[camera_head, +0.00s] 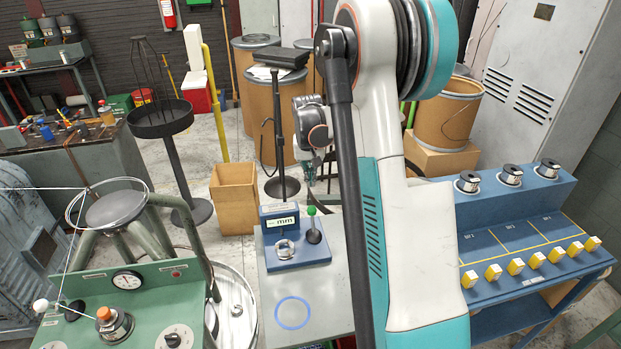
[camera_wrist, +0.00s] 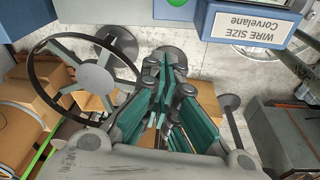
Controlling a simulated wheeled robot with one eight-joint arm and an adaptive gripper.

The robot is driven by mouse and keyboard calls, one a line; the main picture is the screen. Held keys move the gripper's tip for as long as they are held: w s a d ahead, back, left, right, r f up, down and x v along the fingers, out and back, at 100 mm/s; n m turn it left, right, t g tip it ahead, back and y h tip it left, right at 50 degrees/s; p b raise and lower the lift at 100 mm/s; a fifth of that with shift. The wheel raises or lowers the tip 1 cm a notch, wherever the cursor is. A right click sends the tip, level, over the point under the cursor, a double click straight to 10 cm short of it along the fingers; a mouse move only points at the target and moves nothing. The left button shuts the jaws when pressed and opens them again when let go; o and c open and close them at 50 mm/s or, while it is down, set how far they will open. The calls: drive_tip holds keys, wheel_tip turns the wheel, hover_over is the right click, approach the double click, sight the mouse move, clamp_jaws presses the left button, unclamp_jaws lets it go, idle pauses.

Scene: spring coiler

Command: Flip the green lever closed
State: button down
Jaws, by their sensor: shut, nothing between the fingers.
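The green-tipped lever (camera_head: 311,211) stands roughly upright on a dark round base at the right of a blue gauge block (camera_head: 296,259) with an "mm" display. A round metal dial sits left of it. In the wrist view a green round piece (camera_wrist: 177,2) shows at the top edge, cut off by the frame, beside the blue box (camera_wrist: 245,22) with an upside-down "WIRE SIZE" label. My gripper (camera_wrist: 165,62) is shut and empty, with the green piece beyond its fingertips. In the head view my gripper is small and partly hidden behind my arm, above and behind the block.
The block stands on a grey table (camera_head: 318,289) with a blue ring (camera_head: 292,313) lying in front. A green machine (camera_head: 130,305) with knobs is at left. A blue spool bench (camera_head: 520,235) is at right. A cardboard box (camera_head: 234,198) stands behind on the floor.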

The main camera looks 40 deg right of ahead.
sight(312, 217)
wheel_tip(312, 217, down, 6)
drive_tip(key=s+a+b, duration=0.1)
drive_tip(key=s+b, duration=0.1)
drive_tip(key=shift+s+a, duration=0.25)
drive_tip(key=shift+a, duration=0.05)
idle(0.5)
